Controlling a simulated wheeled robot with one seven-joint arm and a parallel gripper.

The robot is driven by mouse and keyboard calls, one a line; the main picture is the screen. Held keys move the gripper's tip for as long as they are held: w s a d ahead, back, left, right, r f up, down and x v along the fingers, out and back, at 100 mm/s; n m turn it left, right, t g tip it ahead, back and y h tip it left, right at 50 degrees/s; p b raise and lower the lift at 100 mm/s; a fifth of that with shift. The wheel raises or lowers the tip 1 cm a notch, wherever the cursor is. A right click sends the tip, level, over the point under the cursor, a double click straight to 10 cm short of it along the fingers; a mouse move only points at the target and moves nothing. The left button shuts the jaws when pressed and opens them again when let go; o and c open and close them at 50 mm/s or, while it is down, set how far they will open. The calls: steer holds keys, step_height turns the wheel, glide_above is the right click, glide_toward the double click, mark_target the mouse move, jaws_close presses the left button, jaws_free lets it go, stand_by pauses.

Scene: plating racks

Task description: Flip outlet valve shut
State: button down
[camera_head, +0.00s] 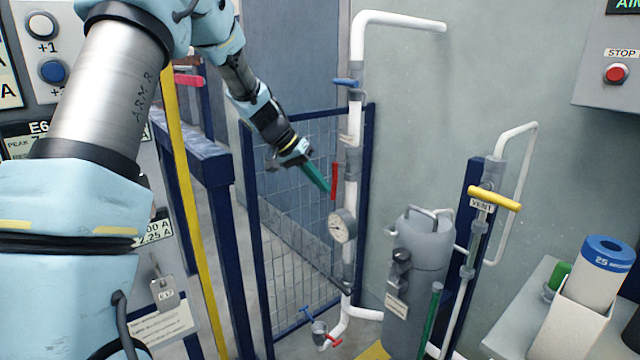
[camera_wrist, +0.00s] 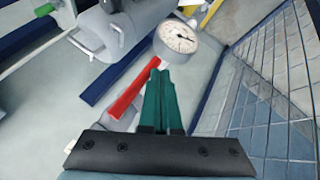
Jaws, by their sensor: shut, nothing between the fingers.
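A red lever (camera_head: 334,181) hangs down along the white vertical pipe (camera_head: 353,110), just above the round pressure gauge (camera_head: 342,225). No readable label shows which valve is the outlet. My gripper (camera_head: 326,188) has green fingers, shut and empty, with the tips just left of the red lever. In the wrist view the red lever (camera_wrist: 132,92) lies beside the shut fingers of my gripper (camera_wrist: 160,74), slanting up to the right towards the gauge (camera_wrist: 178,38). I cannot tell whether the fingers touch the lever.
A blue handle (camera_head: 346,82) sits higher on the same pipe. Near the floor are a small blue handle (camera_head: 307,316) and a red one (camera_head: 331,342). A blue-framed mesh gate (camera_head: 290,230) stands behind. A grey tank (camera_head: 420,260) and yellow vent handle (camera_head: 494,199) are right.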

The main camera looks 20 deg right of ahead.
mark_target(333, 189)
steer(key=shift+s+f+g, duration=0.1)
steer(key=shift+g, duration=0.2)
steer(key=s+n+g+h, duration=0.1)
steer(key=g, duration=0.2)
steer(key=s+d+n+g+h+b, duration=0.1)
steer(key=s+n+g+h, duration=0.1)
steer(key=s+n+g+h+b, duration=0.1)
steer(key=g+h, duration=0.1)
steer(key=g, duration=0.1)
steer(key=shift+s+d+g, duration=0.15)
steer(key=shift+g, duration=0.15)
steer(key=r+n+g+h, duration=0.1)
steer(key=s+r+n+g+h, duration=0.1)
steer(key=h, duration=0.1)
steer(key=shift+s+d+n+b, duration=0.2)
steer(key=shift+s+n+b, duration=0.1)
steer(key=shift+n, duration=0.1)
stand_by(0.6)
